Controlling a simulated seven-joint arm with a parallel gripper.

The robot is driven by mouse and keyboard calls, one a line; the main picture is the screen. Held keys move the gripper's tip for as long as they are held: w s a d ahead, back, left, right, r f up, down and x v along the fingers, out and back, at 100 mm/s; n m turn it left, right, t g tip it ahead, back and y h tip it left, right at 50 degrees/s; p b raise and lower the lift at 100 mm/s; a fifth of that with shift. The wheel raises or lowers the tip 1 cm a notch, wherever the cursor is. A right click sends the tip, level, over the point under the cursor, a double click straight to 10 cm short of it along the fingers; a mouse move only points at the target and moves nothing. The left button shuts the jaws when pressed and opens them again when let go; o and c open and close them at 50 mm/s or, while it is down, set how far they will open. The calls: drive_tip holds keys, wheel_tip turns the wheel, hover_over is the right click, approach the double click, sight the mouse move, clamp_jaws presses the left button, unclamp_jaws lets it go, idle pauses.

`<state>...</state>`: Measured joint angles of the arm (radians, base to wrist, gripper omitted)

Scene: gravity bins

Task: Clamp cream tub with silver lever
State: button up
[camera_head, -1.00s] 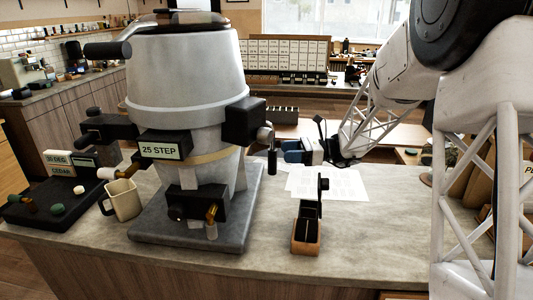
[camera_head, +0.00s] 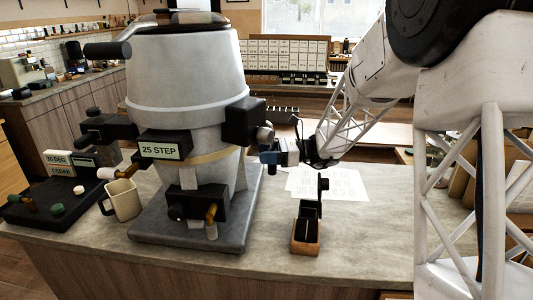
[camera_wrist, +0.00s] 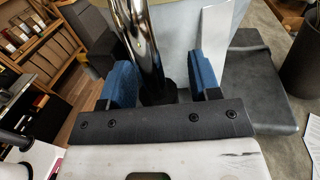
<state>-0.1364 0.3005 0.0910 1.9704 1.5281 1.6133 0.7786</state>
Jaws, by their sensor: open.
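A large pale tub (camera_head: 185,75) stands on a grey base on the bench in the head view, with a black box labelled 25 STEP on its front. The silver lever (camera_wrist: 140,40) shows in the wrist view as a shiny chrome bar with a dark lower end. My gripper (camera_wrist: 163,78) has two blue fingers, open, one on each side of the lever's lower part; I cannot tell whether either touches it. In the head view my gripper (camera_head: 270,153) is at the tub's right side and hides most of the lever there.
A cream mug (camera_head: 123,200) stands left of the grey base (camera_head: 190,235). A black tray (camera_head: 35,215) with small knobs is further left. A small wooden box (camera_head: 306,242) with a black upright stands right of the base, before papers (camera_head: 345,185). The right front bench is clear.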

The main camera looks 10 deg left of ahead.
clamp_jaws()
idle(0.3)
drive_tip(key=s+m, duration=0.2)
drive_tip(key=m, duration=0.1)
drive_tip(key=s+r+m+y, duration=0.1)
drive_tip(key=s+m, duration=0.1)
drive_tip(key=shift+s+r+m, duration=0.2)
drive_tip(key=shift+m, duration=0.2)
unclamp_jaws()
